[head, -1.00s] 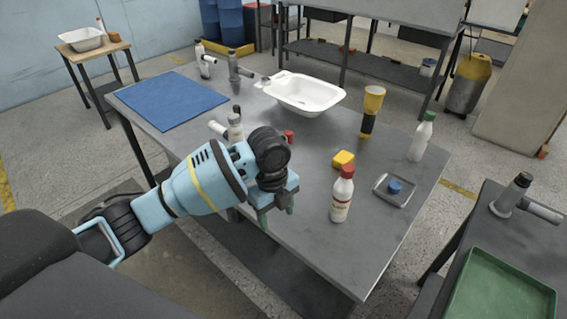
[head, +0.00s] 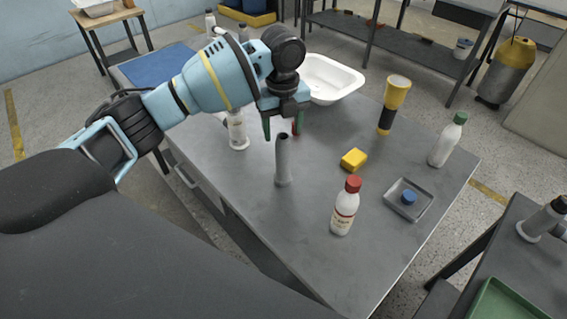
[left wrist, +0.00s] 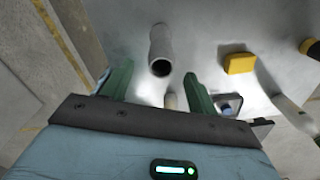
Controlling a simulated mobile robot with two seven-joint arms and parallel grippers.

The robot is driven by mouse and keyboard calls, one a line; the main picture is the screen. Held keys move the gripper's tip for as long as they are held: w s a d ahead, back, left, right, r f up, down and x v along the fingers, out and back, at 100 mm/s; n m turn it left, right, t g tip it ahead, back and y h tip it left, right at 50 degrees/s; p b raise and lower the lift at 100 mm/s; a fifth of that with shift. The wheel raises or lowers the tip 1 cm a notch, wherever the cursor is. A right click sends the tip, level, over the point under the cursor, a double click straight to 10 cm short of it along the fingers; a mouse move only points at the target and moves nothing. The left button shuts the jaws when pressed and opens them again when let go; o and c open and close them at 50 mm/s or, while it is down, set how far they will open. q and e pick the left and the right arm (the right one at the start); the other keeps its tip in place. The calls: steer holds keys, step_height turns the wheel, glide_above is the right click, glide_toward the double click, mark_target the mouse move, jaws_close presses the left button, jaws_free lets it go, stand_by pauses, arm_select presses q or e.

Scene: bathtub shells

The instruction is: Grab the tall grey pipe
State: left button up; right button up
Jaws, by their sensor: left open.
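The tall grey pipe (head: 283,163) stands upright on the grey table, left of the red-capped bottle. Its dark open top faces up. My left gripper (head: 283,126) is open, with its green fingers pointing down just above the pipe's top in the head view. In the left wrist view the pipe (left wrist: 160,42) shows its dark mouth between the two green fingertips (left wrist: 158,76), a little beyond them. I see no contact between fingers and pipe. My right gripper is in neither view.
On the table (head: 270,240) stand a red-capped bottle (head: 345,208), a yellow block (head: 354,159), a small tray (head: 418,207) with a blue piece, a yellow-black torch (head: 394,100), a green-capped bottle (head: 446,143) and a white basin (head: 332,78). A white bottle (head: 237,132) stands close left of the gripper.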

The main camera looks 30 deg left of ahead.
mark_target(283, 144)
arm_select(q)
steer(key=shift+w+f, duration=0.1)
steer(key=shift+f, duration=2.9)
jaws_close()
